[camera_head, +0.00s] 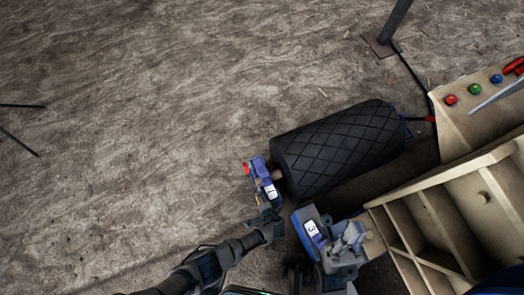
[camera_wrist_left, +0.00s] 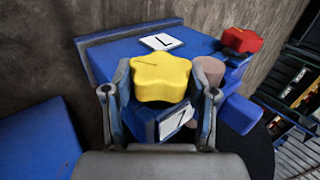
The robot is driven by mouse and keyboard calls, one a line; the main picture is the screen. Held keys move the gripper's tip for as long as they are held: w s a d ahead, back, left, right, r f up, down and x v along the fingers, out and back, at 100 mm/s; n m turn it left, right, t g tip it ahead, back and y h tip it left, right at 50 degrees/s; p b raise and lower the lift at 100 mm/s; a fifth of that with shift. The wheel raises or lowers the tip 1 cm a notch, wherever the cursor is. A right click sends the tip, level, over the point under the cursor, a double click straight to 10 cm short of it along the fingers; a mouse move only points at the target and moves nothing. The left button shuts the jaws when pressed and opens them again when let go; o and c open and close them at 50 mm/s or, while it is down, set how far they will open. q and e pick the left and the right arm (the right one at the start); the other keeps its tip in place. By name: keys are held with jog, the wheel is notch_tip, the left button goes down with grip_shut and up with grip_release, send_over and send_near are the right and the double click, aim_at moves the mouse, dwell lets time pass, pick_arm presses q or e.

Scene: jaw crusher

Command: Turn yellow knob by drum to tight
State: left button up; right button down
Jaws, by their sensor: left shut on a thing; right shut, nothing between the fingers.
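The yellow star-shaped knob (camera_wrist_left: 160,77) sits on a blue bracket (camera_wrist_left: 110,60) at the end of the black ribbed drum (camera_head: 338,148). My left gripper (camera_wrist_left: 163,92) is shut on the knob, with one finger on each side of it. In the head view my left gripper (camera_head: 265,212) reaches the bracket from below, and only a sliver of yellow shows there. My right gripper (camera_head: 350,240) is shut and empty, over a blue block with a label 3 (camera_head: 311,228), right of the left gripper.
A red knob (camera_wrist_left: 242,40) is on the bracket's far side, beside a pinkish shaft end (camera_wrist_left: 209,70). A beige machine body (camera_head: 455,210) with open compartments and coloured buttons (camera_head: 474,89) stands at the right. The ground at the left is largely clear.

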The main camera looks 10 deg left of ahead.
pick_arm(q)
jog(key=shift+s+f+t, duration=0.2)
jog(key=shift+t, duration=0.2)
jog(key=o, duration=1.1)
jog(key=shift+o, duration=0.3)
jog(key=shift+r, duration=0.1)
jog(key=v, duration=1.1)
jog(key=shift+d+r, duration=0.25)
jog(key=shift+d, duration=0.05)
